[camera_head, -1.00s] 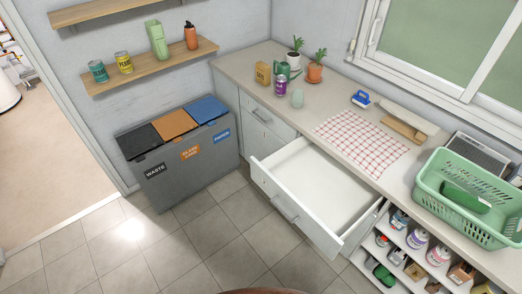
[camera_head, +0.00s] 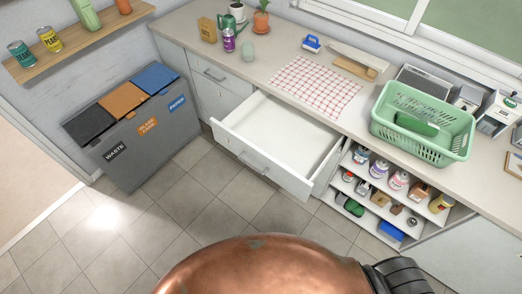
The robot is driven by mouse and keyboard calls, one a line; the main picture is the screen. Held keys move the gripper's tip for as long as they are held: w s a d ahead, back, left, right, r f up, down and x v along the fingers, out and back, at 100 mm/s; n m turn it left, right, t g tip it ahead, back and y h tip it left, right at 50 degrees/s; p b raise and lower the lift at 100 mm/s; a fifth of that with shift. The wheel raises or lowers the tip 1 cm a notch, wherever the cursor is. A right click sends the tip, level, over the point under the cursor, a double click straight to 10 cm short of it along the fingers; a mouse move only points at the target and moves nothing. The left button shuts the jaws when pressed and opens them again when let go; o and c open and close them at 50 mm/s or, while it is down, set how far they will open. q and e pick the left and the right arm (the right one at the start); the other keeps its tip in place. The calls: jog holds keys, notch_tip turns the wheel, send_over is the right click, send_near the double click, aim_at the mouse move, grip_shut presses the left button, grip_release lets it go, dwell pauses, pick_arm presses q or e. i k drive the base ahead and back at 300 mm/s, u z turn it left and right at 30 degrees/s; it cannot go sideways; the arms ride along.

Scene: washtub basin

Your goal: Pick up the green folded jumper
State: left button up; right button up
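A dark green thing (camera_head: 416,124) lies inside the light green plastic basket (camera_head: 462,142) on the counter at the right. It is small and partly behind the basket's wall, so I cannot tell whether it is the folded jumper. Another dark green thing (camera_head: 351,207) sits on the open shelves below the counter, left of several bottles. No other green folded cloth shows. Neither of my grippers is in view.
An open, empty white drawer (camera_head: 283,140) juts out over the tiled floor. A red checked cloth (camera_head: 316,86) lies flat on the counter (camera_head: 265,66). Waste bins (camera_head: 140,128) stand at the left. The floor between the bins and the drawer is clear.

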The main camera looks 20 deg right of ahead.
aim_at(426, 128)
jog(key=u, duration=1.65)
jog(key=k, duration=2.3)
jog(key=z, duration=1.8)
